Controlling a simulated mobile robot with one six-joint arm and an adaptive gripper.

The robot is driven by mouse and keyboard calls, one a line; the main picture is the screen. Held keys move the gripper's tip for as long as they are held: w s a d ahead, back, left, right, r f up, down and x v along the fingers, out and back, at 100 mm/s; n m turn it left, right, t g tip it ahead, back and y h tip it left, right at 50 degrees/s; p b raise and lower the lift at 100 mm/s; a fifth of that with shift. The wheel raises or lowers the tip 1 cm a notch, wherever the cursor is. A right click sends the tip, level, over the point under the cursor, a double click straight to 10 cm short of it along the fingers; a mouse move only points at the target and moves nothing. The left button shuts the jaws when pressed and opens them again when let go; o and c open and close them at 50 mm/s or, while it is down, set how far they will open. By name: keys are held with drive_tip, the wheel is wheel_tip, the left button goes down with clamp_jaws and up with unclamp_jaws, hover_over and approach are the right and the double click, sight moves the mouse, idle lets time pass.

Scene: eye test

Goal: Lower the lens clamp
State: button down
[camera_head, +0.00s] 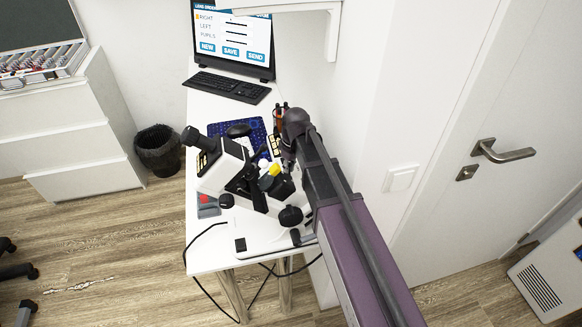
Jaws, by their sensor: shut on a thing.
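A white and black lensmeter (222,166) stands on the white desk, its eyepiece (193,137) tilted up to the left. Its middle has dark parts with a yellow piece (274,169) and a black knob (290,215) on the right side. My arm reaches in from the lower right. My gripper (276,152) is at the far right side of the lensmeter, small and partly hidden by my own wrist. It is shut on a small part there, apparently the lens clamp; the clamp itself is too small and covered to make out clearly.
A screen (234,36) and black keyboard (227,86) stand at the desk's back. A blue mat (222,128) with a dark mouse (238,130) lies behind the lensmeter. A wall is close on the right, below a white shelf (333,30). Cables hang off the front edge.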

drive_tip(key=shift+s+d+t, duration=0.15)
drive_tip(key=shift+s+t, duration=0.2)
drive_tip(key=shift+t, duration=0.65)
drive_tip(key=c, duration=0.7)
unclamp_jaws()
drive_tip(key=shift+c, duration=0.2)
